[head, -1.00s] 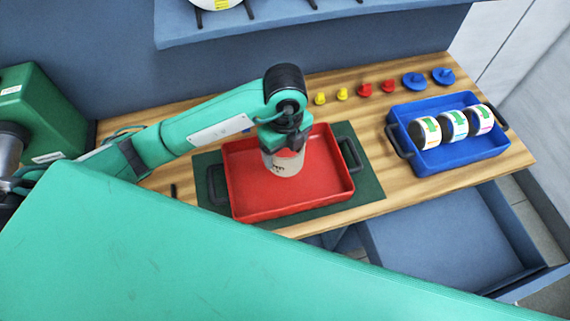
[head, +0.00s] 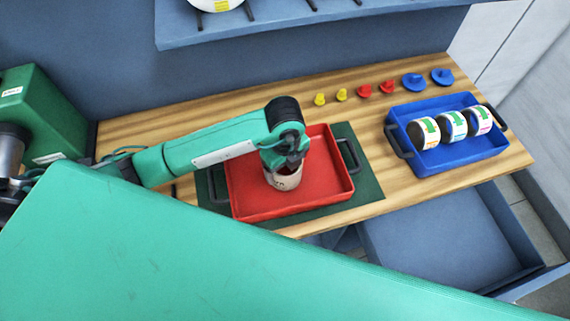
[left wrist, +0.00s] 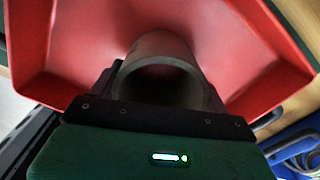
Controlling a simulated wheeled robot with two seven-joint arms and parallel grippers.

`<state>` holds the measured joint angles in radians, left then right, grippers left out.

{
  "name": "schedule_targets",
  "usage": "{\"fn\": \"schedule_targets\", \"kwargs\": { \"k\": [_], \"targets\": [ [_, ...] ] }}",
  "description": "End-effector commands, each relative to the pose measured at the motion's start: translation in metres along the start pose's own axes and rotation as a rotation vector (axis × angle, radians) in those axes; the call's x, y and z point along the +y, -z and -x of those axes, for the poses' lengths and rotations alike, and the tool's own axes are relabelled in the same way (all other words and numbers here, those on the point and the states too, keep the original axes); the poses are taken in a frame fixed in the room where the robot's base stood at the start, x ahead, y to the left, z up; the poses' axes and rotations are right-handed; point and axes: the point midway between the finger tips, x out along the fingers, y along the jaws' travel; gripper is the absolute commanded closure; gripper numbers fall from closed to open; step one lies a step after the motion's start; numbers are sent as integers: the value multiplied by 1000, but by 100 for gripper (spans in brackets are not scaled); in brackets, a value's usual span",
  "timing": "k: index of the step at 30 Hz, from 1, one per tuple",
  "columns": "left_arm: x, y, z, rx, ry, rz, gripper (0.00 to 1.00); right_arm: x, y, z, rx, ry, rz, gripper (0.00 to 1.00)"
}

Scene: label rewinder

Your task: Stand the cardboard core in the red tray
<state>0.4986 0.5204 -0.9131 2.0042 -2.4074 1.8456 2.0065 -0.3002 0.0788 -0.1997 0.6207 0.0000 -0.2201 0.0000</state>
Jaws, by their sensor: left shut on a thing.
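The cardboard core (head: 287,178) is a short pale tube with dark print, inside the red tray (head: 325,185) in the head view. It looks upright or nearly so; whether its foot touches the tray floor I cannot tell. My left gripper (head: 284,165) is above it and shut on its upper part. In the left wrist view the core (left wrist: 163,50) shows its round open end between the fingers, with the red tray (left wrist: 245,25) around and below it. My right gripper is not in view.
The tray sits on a green mat (head: 368,185) on the wooden table (head: 420,185). A blue tray (head: 455,160) with 3 label rolls stands to the right. Yellow, red and blue knobs (head: 388,87) line the back. A grey shelf (head: 330,22) hangs behind.

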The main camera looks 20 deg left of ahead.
Motion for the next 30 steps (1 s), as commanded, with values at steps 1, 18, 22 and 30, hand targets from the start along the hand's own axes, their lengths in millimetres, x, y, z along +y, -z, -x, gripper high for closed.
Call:
{"fn": "schedule_targets", "kwargs": {
  "k": [1,18,22,30],
  "targets": [
    [0,0,-1,0,0,0,16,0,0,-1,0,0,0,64],
    [-1,0,17,-1,4,0,0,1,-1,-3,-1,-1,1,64],
    [-2,0,45,-1,7,-1,0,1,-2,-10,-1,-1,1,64],
    [-1,-1,97,-4,3,-1,0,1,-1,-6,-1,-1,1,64]
  ]
}}
